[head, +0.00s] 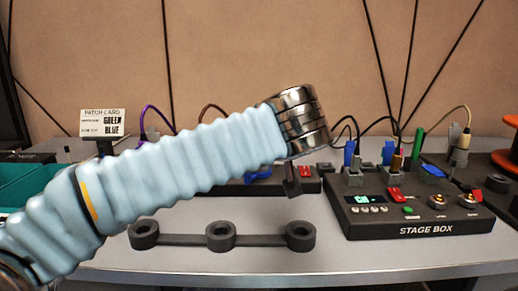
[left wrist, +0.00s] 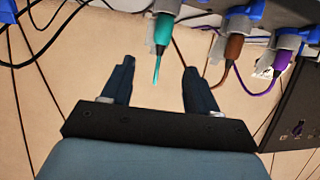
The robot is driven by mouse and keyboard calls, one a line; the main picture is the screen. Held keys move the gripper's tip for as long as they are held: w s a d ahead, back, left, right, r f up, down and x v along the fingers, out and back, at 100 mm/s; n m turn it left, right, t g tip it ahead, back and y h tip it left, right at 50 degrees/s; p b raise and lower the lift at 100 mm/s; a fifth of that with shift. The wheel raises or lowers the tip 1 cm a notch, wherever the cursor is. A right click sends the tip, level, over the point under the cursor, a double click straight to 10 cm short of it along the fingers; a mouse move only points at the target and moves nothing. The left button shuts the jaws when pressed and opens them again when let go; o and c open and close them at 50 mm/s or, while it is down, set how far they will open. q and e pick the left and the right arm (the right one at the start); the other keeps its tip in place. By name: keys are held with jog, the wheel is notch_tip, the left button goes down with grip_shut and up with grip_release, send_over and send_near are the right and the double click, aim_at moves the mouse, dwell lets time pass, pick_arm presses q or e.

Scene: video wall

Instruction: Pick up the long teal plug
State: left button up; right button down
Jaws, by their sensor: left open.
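The teal plug (left wrist: 163,28) stands in a grey clip in the left wrist view, with its thin teal tail between the fingers' directions. My left gripper (left wrist: 158,66) is open, with one finger on each side of that tail and the plug body beyond the fingertips. I cannot tell whether either finger touches it. In the head view my left arm crosses the middle, and its dark gripper (head: 292,183) shows only partly below the metal wrist. I cannot make out the teal plug there. My right gripper is not in view.
A brown plug (left wrist: 235,46) and a purple plug (left wrist: 281,62) stand beside the teal one. The stage box (head: 420,211) holds several plugs at right. A dark bar with rings (head: 184,240) lies in front. A patch card (head: 103,123) and teal bin (head: 30,186) are at left.

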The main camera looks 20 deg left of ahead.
pick_arm(q)
jog(key=x, duration=1.1)
jog(key=shift+f, duration=0.3)
jog(key=shift+s, duration=0.1)
jog(key=c, duration=1.1)
jog(key=shift+o, duration=0.2)
